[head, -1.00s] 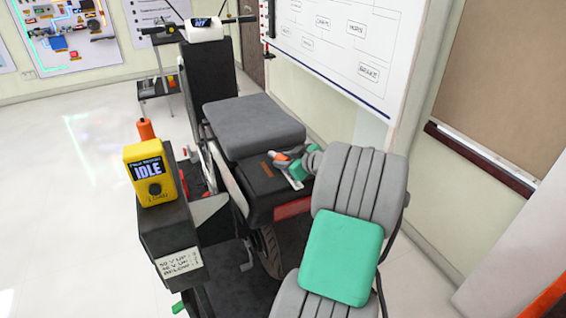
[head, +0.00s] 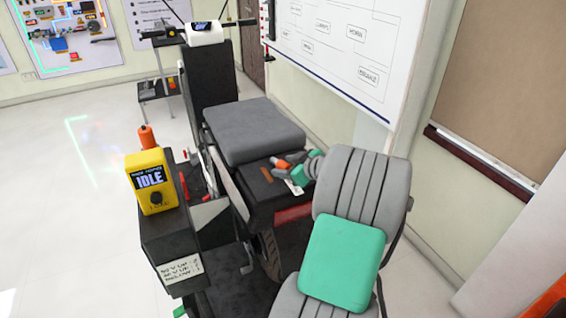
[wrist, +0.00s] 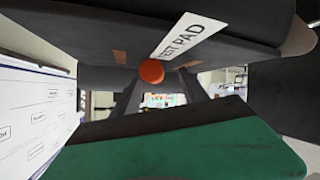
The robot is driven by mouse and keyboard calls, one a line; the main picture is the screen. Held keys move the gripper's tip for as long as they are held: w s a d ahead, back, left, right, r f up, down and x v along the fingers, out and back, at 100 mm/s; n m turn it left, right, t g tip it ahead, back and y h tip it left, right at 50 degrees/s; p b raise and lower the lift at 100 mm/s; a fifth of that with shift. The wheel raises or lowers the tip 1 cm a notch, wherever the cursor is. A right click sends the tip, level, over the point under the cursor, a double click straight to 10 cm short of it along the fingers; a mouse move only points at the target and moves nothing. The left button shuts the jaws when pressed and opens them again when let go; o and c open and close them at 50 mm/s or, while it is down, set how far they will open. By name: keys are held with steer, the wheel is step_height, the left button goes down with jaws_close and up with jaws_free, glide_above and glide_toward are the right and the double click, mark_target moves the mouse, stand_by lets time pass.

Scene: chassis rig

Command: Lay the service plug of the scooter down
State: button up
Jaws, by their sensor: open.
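The service plug, a small orange piece (head: 282,164), is at the scooter's black rear deck (head: 262,190), behind the grey seat. In the wrist view its round orange end (wrist: 151,71) shows against the dark deck, beside the white TEST PAD label (wrist: 188,37). My gripper (head: 290,170) is low over the deck at the plug. Its dark fingers (wrist: 160,94) are open, one on each side of the orange end in the wrist view. I cannot tell whether the plug touches a finger, and its far side is hidden.
The grey seat (head: 253,130) rises just beyond the deck. A yellow box reading IDLE (head: 151,180) stands on a black stand at left, with an orange-topped piece behind it. A whiteboard (head: 335,50) stands close at right. Open floor lies at left.

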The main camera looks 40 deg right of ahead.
steer(key=b+v, duration=0.1)
steer(key=v, duration=1)
steer(key=shift+w+r, duration=0.15)
steer(key=shift+r, duration=0.05)
steer(key=shift+d, duration=0.15)
